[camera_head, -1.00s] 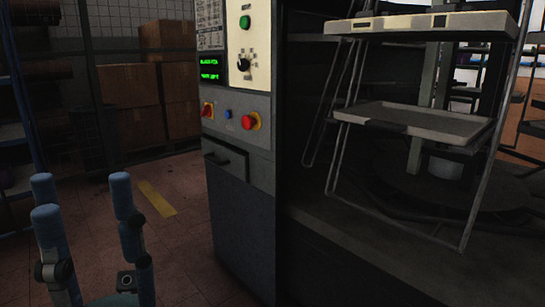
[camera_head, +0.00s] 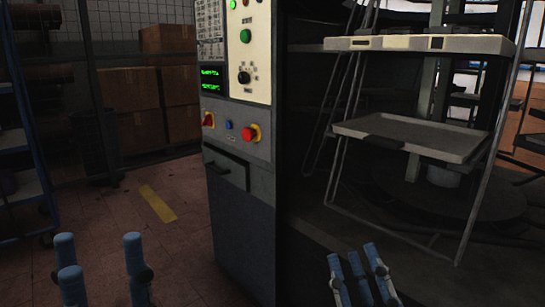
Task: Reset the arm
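My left gripper (camera_head: 98,252) shows at the bottom left, with blue fingers pointing up. Its fingers are spread wide apart, with nothing between them. My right gripper (camera_head: 353,256) shows at the bottom, right of centre. Its blue fingers point up with gaps between them and hold nothing. Both arms behind the grippers are below the picture edge. Neither gripper appears to touch anything.
A grey control cabinet (camera_head: 232,215) with a red button (camera_head: 249,133) and a green display stands in the centre. A rack with an upper tray (camera_head: 470,45) and a lower tray (camera_head: 410,137) stands at right. Cardboard boxes (camera_head: 132,88) are behind. Red floor (camera_head: 185,245) is open at left.

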